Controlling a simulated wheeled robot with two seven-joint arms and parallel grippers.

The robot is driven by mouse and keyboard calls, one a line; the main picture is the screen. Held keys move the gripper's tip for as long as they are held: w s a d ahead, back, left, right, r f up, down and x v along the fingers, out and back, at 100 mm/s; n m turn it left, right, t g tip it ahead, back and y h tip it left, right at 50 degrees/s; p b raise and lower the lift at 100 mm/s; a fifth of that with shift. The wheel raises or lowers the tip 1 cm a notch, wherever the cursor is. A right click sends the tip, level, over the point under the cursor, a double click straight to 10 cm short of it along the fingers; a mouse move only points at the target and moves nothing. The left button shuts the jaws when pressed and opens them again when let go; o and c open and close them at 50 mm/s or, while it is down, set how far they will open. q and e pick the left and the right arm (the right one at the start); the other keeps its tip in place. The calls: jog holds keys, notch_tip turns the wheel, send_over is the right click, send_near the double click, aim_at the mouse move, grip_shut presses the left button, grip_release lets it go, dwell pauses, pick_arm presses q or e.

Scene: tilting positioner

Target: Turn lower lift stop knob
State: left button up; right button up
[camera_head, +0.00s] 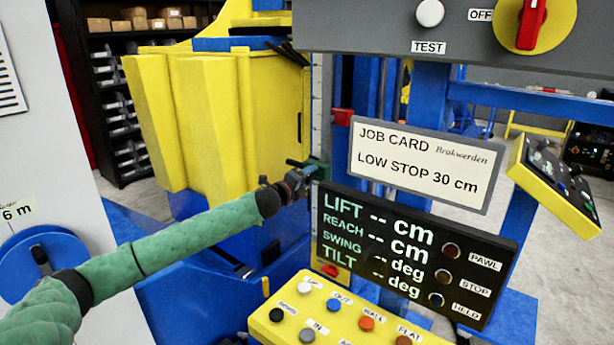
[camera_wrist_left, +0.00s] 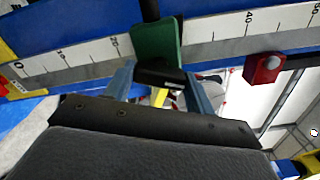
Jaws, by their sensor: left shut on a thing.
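The green lower lift stop (camera_wrist_left: 155,42) sits on the lift scale (camera_wrist_left: 75,60), just past the 20 mark and below 40; it hides the scale behind it. Its black knob (camera_wrist_left: 158,74) faces my left gripper (camera_wrist_left: 160,88), whose two fingers stand on either side of it, shut on it. In the head view the left gripper (camera_head: 300,180) meets the green stop (camera_head: 319,169) at the post, left of the display; the knob is mostly hidden there. The job card (camera_head: 425,160) reads LOW STOP 30 cm. My right gripper is not in view.
A red stop (camera_head: 342,117) is higher on the post, beyond 40 on the scale. The black display (camera_head: 410,255) with dashes for values stands close right of the gripper. A yellow button panel (camera_head: 345,318) is below. A yellow ribbed cover (camera_head: 190,120) is behind the arm.

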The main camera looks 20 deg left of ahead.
pick_arm(q)
jog(key=shift+m, duration=0.8)
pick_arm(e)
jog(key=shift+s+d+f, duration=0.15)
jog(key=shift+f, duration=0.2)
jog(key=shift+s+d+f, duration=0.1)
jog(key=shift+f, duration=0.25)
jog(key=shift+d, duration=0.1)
pick_arm(q)
jog(key=o, duration=1)
jog(key=shift+f, duration=0.1)
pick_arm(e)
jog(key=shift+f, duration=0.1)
